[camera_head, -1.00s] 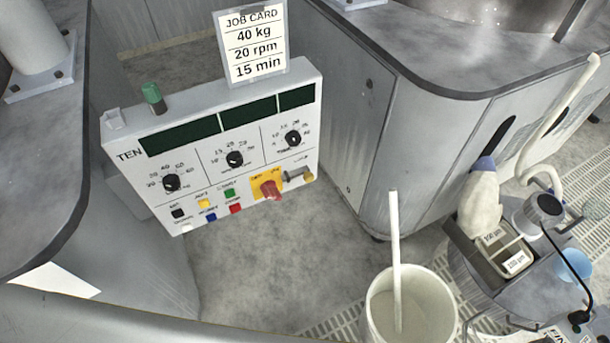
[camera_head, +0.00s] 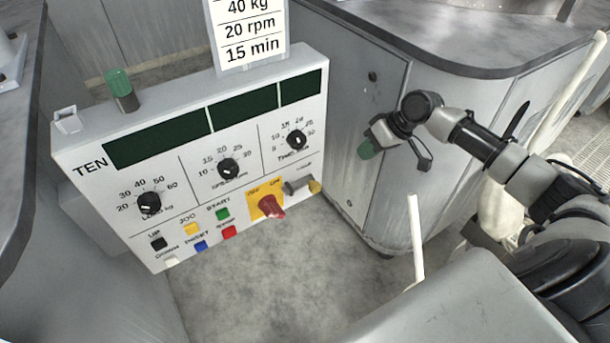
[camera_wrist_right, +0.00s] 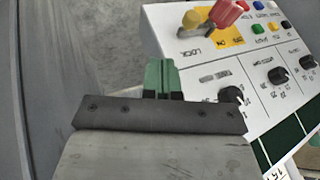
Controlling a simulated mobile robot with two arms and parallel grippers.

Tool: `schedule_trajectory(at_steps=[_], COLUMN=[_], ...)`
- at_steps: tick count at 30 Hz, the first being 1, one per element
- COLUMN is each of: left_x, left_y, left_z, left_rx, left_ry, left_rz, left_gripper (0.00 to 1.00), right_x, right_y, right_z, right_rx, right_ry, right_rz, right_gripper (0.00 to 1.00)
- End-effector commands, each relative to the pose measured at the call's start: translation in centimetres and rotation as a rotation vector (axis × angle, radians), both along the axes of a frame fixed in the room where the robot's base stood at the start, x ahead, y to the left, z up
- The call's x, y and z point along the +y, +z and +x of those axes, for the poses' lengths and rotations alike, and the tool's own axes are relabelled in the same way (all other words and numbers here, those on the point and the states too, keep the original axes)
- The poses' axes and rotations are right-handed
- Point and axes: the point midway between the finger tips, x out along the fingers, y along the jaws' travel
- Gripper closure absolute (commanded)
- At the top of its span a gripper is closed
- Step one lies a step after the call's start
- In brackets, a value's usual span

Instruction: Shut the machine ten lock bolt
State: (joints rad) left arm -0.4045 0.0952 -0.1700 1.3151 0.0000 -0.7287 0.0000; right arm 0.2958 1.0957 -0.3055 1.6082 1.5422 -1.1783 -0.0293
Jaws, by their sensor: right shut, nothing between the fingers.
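The machine ten control box (camera_head: 110,215) carries the lock bolt (camera_head: 297,186) at its lower right corner, a grey barrel with a brass-yellow knob on its right end. In the right wrist view the bolt (camera_wrist_right: 192,18) shows near the top, with LOCK printed beside it. I cannot tell how far the bolt is slid. My right gripper (camera_head: 366,150), with green fingertips, is right of the box and apart from the bolt. In the wrist view its fingers (camera_wrist_right: 161,76) are shut and empty. My left gripper is not in view.
The red switch (camera_head: 270,206) on its yellow plate is just left of the bolt. Dials and coloured buttons fill the panel. A job card (camera_head: 250,50) stands on top beside a green-capped post (camera_head: 122,92). A grey machine cabinet (camera_head: 370,100) stands behind my right gripper.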

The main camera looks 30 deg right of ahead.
Motion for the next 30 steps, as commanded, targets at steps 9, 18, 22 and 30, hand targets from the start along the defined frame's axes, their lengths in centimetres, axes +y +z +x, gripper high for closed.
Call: schedule_trajectory(at_steps=[9,18,22,30], left_x=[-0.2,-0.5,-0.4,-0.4], left_y=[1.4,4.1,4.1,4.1], left_z=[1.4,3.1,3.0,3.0], left_rx=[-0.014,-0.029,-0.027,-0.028], left_ry=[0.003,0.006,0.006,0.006], left_rz=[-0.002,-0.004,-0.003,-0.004], left_gripper=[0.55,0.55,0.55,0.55], right_x=[2.1,5.1,7.0,8.4], right_y=[-3.5,-8.2,-8.4,-8.6], right_z=[1.5,3.5,3.3,3.2], right_rx=[0.002,-0.001,-0.001,0.000], right_ry=[0.004,0.006,0.005,0.001], right_rz=[0.009,0.006,0.004,0.003], right_gripper=[1.00,1.00,1.00,1.00])
